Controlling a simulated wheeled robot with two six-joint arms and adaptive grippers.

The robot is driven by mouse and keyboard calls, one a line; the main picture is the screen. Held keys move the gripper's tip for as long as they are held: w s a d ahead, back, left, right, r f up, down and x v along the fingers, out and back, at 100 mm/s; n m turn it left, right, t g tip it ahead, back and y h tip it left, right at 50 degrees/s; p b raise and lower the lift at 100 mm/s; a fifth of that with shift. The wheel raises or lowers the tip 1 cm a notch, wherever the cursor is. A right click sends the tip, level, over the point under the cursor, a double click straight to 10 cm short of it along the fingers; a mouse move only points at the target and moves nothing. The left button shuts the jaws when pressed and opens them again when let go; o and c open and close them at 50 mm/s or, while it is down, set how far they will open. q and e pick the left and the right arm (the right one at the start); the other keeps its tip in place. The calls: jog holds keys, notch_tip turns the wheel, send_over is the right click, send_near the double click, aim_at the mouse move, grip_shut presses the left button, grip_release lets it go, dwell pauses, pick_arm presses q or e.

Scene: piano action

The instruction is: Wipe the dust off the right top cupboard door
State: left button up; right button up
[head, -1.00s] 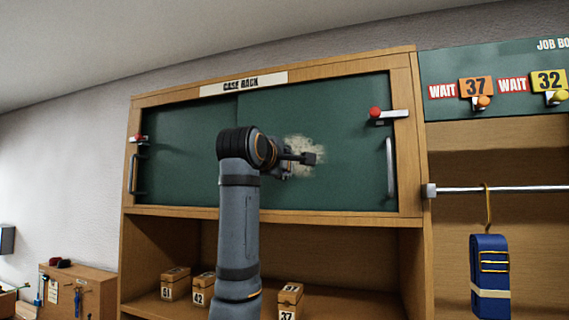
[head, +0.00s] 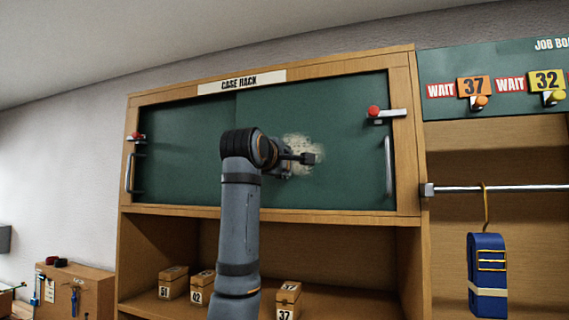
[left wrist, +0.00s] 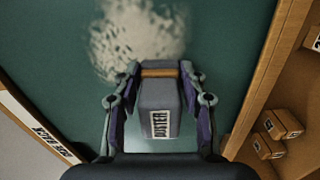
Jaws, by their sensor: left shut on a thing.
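The right top cupboard door (head: 345,110) is a dark green panel under the CASE RACK sign, with a pale speckled dust patch (head: 300,144) near its middle. The dust patch also shows in the left wrist view (left wrist: 140,30), just beyond the duster. My left gripper (head: 288,162) is in front of the door at the patch and hides part of it. In the left wrist view its fingers are shut on a grey block labelled DUSTER (left wrist: 160,105), with a tan strip at its far end. I cannot tell whether the duster touches the door. My right gripper is not in view.
A red-knobbed latch (head: 374,111) and a vertical handle (head: 389,166) are at the door's right side. Numbered wooden boxes (head: 173,284) stand on the shelf below. A metal rail (head: 500,188) with a hanging blue case (head: 487,275) is at right.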

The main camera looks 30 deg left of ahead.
aim_at(332, 155)
pick_arm(q)
jog(key=shift+w, duration=0.15)
jog(key=shift+w+d+r, duration=0.1)
jog(key=shift+w+d, duration=0.35)
jog(key=shift+d, duration=1.45)
jog(key=shift+w+d+f, duration=0.1)
jog(key=shift+w+d, duration=0.4)
jog(key=shift+d, duration=1.45)
jog(key=shift+w+d+r, duration=0.1)
jog(key=shift+w+d, duration=0.35)
jog(key=shift+d, duration=1.45)
jog(key=shift+a+r, duration=0.3)
jog(key=shift+r, duration=0.55)
jog(key=shift+s+a+b, duration=0.2)
jog(key=shift+s+a, duration=0.3)
jog(key=shift+a, duration=1.4)
jog(key=shift+s+a+b, duration=0.2)
jog(key=shift+s+a, duration=0.25)
jog(key=shift+a, duration=1.45)
jog(key=shift+s+a+b, duration=0.2)
jog(key=shift+s+a, duration=0.3)
jog(key=shift+a, duration=1.4)
jog(key=shift+d+r+p, duration=0.3)
jog(key=shift+r+p, duration=0.35)
jog(key=shift+r, duration=0.3)
jog(key=shift+w, duration=0.1)
jog(key=shift+d, duration=0.1)
